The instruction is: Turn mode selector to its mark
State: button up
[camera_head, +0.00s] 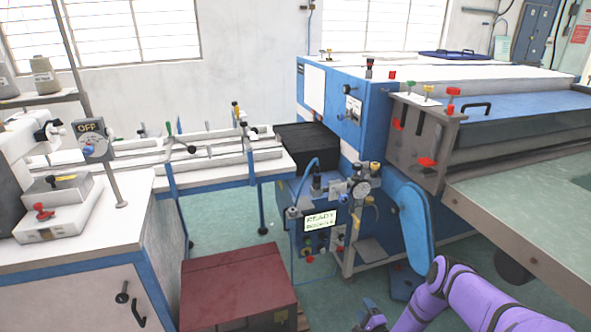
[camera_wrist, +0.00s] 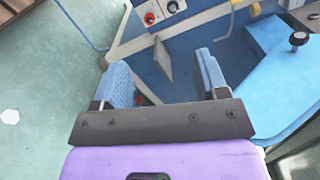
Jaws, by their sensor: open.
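I cannot tell for sure which control is the mode selector. A grey box with an "OFF" label and a blue dial (camera_head: 92,147) stands on a post at the left. A white plate with a dark knob (camera_head: 354,110) is on the blue machine's front. Below the lit "READY" display (camera_head: 320,221) are small knobs, too small to read.
The blue machine (camera_head: 340,135) with its gauge and pipes stands ahead of my arm. A dark red box (camera_head: 238,280) sits on the floor left of my gripper.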

jog(key=w+d+r+n+g, duration=0.1)
jog(key=w+r+n, duration=0.1)
jog(key=w+r, duration=0.6)
jog(key=w+d+r+n+g+h, duration=0.1)
jog(key=w+r+n, duration=0.3)
jog(key=r, duration=0.7)
jog(key=w+d+r+n+g, duration=0.1)
jog(key=w+r+g, duration=0.1)
jog(key=w+r, duration=0.65)
jog(key=s+d+r+n+g+h, duration=0.1)
jog(key=s+r+n+h, duration=0.1)
jog(key=r, duration=1.3)
jog(key=s+r+n+g+h, duration=0.1)
jog(key=s+r+n, duration=0.15)
jog(key=r, duration=1.35)
jog(key=s+r+n+g+h, duration=0.2)
jog(key=s+r+n+g, duration=0.1)
jog(key=s+r, duration=1.95)
jog(key=s+n+g, duration=0.3)
jog(key=s, duration=2.8)
jog(key=shift+s+a+r, duration=0.2)
jog(key=shift+s, duration=0.15)
